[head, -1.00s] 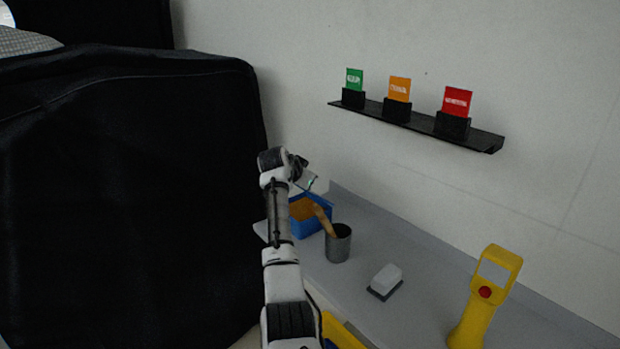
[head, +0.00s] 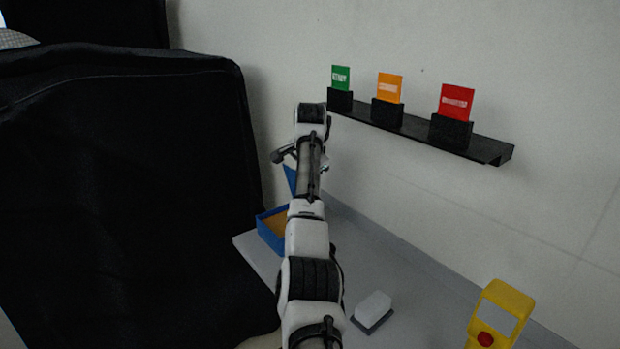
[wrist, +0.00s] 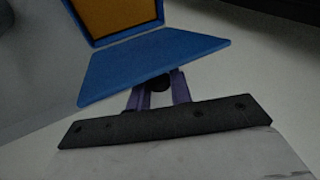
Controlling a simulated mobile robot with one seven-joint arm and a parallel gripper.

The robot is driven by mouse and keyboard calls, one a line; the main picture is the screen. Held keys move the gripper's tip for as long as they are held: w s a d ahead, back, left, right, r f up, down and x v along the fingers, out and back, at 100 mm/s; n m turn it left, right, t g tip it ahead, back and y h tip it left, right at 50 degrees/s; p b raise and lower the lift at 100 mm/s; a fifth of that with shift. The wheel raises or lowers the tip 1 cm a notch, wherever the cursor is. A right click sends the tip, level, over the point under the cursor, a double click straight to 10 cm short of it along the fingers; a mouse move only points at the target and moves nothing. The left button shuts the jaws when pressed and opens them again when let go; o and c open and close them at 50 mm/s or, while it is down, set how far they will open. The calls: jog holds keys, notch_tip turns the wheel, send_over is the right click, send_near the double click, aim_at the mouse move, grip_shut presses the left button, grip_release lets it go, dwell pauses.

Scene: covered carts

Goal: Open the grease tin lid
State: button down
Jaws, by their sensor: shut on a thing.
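The blue grease tin (head: 266,231), with brown-orange grease inside, stands on the grey worktop and is partly behind my arm in the head view. Its blue lid (head: 289,178) stands raised at the tin's back edge. In the wrist view the lid (wrist: 150,62) tilts up from the open tin (wrist: 97,42). My gripper (wrist: 160,92) is shut on a small black knob (wrist: 160,83) on the lid's near side. In the head view my gripper is mostly hidden behind my arm.
A white block on a dark base (head: 373,310) and a yellow handheld device (head: 498,315) stand on the worktop (head: 420,285). A black wall shelf (head: 415,130) holds green, orange and red cards. A black covered cart (head: 120,200) fills the left.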

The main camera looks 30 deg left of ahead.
jog(key=shift+w+d, duration=0.1)
jog(key=shift+w, duration=0.1)
dwell(0.4)
jog(key=c, duration=1.3)
grip_release()
jog(key=shift+c, duration=0.2)
jog(key=b+v, duration=0.3)
jog(key=v, duration=1)
jog(key=shift+r, duration=0.4)
jog(key=shift+d, duration=0.15)
